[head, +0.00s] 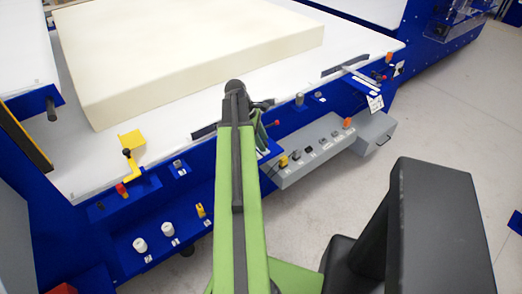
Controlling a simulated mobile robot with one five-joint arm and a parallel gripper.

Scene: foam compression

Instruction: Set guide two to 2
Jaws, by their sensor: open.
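Guide-like fittings sit along the front edge of the white table (300,104). One is a dark and silver bar (350,68) at the right, with an orange knob (388,57) near its end. Another dark strip (204,131) shows left of my arm, and a small red knob (276,123) shows right of it. I cannot tell which is guide two, and no scale or number is readable. My gripper (262,134) is open, mostly hidden behind my green arm, near the table's front edge by the red knob. I cannot see anything held in it.
A large cream foam block (190,60) lies on the table. A yellow bracket (131,139) stands at the left edge. White knobs (140,244) sit on the blue front panel. A grey control box (310,155) with several buttons juts out at right. Pale floor lies open beyond.

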